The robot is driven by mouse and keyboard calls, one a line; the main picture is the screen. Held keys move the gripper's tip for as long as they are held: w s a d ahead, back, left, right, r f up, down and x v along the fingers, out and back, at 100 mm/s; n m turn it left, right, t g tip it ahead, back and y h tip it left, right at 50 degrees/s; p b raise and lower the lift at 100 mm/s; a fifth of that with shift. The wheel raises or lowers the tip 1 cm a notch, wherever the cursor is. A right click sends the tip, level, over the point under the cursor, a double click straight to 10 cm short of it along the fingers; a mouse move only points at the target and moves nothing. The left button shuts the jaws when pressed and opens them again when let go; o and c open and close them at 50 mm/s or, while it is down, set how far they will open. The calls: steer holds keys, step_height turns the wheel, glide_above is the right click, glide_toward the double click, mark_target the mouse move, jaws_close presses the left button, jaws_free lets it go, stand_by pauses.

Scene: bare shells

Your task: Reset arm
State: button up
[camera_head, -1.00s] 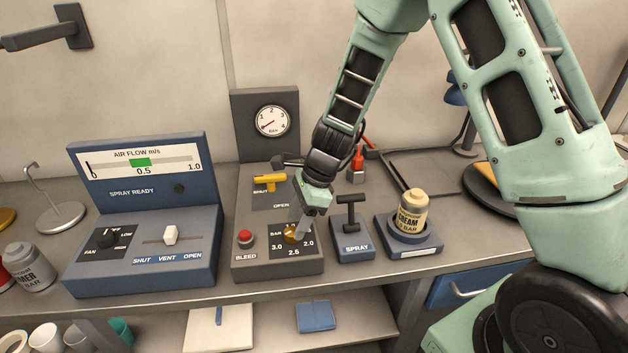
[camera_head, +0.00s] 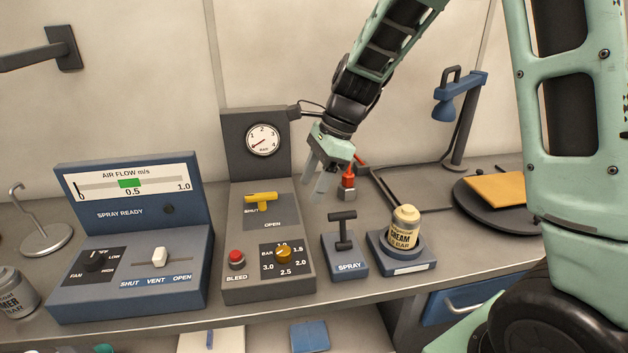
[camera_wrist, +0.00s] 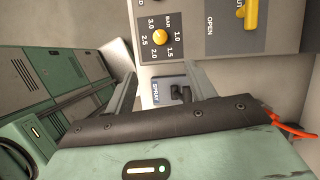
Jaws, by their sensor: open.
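My gripper (camera_head: 322,182) is open and empty. In the head view it hangs in the air above the bench, right of the pressure panel (camera_head: 233,285) and in front of the wall. Its two fingers also show in the wrist view (camera_wrist: 160,88), with the panel's yellow knob (camera_wrist: 160,36) and the spray lever (camera_wrist: 181,93) beyond them. In the head view the yellow knob (camera_head: 284,254) sits on its bar dial, and the yellow shut/open handle (camera_head: 261,198) is above it. The gripper touches none of these.
The air flow console (camera_head: 130,285) stands at the left. The spray lever block (camera_head: 346,262) and a cream jar (camera_head: 404,230) in a blue holder (camera_head: 402,264) stand at the right. A red-topped fitting (camera_head: 348,182) is close behind the gripper. A blue lamp (camera_head: 460,95) rises at the back right.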

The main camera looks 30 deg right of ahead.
stand_by(0.3)
steer(key=s+a+n+g+h, duration=0.1)
steer(key=s+a+n, duration=0.9)
steer(key=n, duration=0.1)
steer(key=s+a+n+h, duration=0.1)
steer(key=s+n, duration=0.6)
steer(key=n, duration=0.1)
steer(key=s+a+n+h, duration=0.1)
steer(key=s+a+n, duration=0.1)
steer(key=s+n, duration=0.6)
steer(key=shift+s+a+n+h, duration=0.3)
steer(key=shift+n+h, duration=0.1)
steer(key=shift+n, duration=0.1)
